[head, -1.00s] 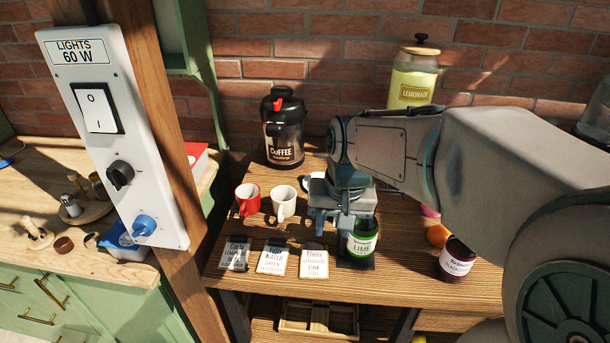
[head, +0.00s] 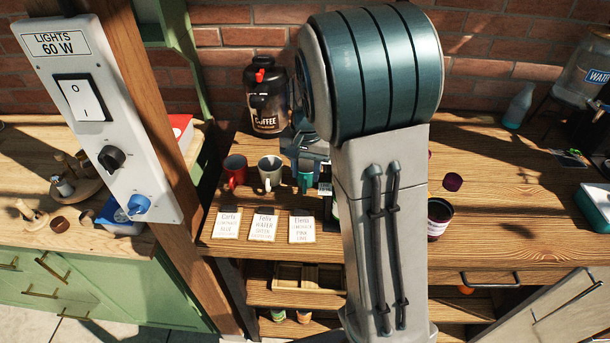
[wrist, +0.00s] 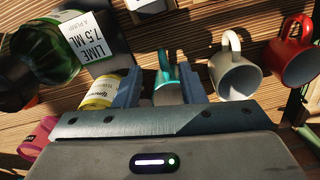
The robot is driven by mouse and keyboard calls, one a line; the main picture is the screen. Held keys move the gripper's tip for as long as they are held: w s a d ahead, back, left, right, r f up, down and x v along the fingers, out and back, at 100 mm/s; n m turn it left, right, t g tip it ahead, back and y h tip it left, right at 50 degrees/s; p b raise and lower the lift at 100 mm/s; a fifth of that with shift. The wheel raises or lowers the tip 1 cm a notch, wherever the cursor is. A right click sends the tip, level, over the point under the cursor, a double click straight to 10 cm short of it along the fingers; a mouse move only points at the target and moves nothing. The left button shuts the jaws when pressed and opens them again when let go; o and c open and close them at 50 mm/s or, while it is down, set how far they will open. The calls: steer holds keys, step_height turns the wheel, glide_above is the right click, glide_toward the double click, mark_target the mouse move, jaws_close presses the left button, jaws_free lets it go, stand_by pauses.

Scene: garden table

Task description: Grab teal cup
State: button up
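The teal cup (head: 305,178) stands on the wooden table, right of the white cup (head: 270,173) and the red cup (head: 236,170). In the wrist view the teal cup (wrist: 168,76) is between the two fingers of my gripper (wrist: 160,78), handle pointing away from the palm. The fingers are apart, with a visible gap on the cup's left; on the right I cannot tell whether the finger touches. In the head view my gripper (head: 311,150) is low behind the cup, partly hidden by my arm.
The coffee dispenser (head: 267,97) stands behind the cups. Three order cards (head: 264,226) lie in front. In the wrist view a green lime bottle (wrist: 45,52) and a yellow-labelled bottle (wrist: 100,92) are left of the fingers.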

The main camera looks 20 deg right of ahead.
mark_target(304, 186)
steer(key=shift+a+f+p, duration=0.2)
steer(key=shift+f+p, duration=0.45)
steer(key=shift+f, duration=3.05)
jaws_close()
